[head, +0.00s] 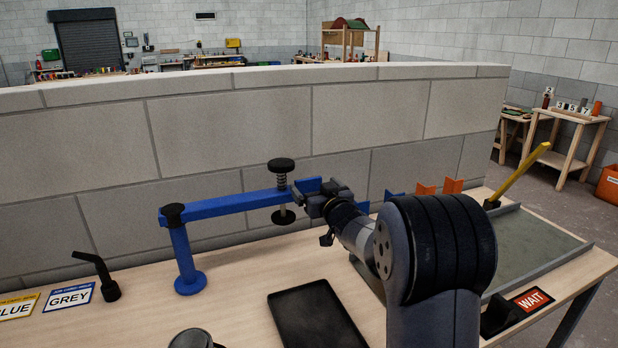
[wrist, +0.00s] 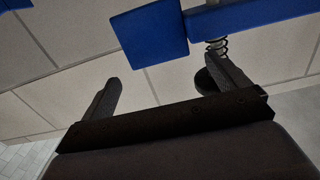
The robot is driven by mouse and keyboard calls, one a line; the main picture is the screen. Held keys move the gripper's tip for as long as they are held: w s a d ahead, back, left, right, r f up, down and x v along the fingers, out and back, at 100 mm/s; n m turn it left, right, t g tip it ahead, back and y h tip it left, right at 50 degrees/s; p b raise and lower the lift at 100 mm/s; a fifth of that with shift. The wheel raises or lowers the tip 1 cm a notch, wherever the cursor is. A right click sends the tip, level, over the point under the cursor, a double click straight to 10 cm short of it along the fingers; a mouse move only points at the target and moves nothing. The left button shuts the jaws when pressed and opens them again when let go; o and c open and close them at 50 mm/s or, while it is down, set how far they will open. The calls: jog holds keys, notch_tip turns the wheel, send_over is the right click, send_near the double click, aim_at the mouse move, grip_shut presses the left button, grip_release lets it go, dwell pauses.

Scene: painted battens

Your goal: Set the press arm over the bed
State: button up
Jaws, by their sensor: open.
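The press arm (head: 230,204) is a blue bar that runs level from a blue post (head: 185,260) with a black cap. A spring plunger with a black knob (head: 281,166) stands near its right end, which carries a flat blue plate (head: 308,186). My gripper (head: 305,199) is open and empty beside that end. In the wrist view the blue plate (wrist: 150,32) is ahead of my gripper (wrist: 168,75), with the spring by the right finger; contact cannot be told. A black flat tray (head: 316,318) lies in front; I cannot tell whether it is the bed.
A grey block wall (head: 240,130) stands close behind the bench (head: 235,310). A grey-green panel (head: 520,245) with a yellow stick (head: 520,174) and a WAIT sign (head: 532,299) are at right. A black angled handle (head: 102,277) and BLUE and GREY cards (head: 68,297) are at left.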

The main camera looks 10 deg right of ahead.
aim_at(309, 180)
jog(key=shift+w+a+p, duration=0.2)
jog(key=shift+w, duration=0.7)
jog(key=shift+w+a+p, duration=0.15)
jog(key=shift+w, duration=0.75)
jog(key=shift+w+a+p, duration=0.2)
jog(key=shift+w, duration=0.7)
jog(key=shift+c, duration=0.5)
jog(key=c, duration=1.3)
jog(key=shift+s, duration=0.1)
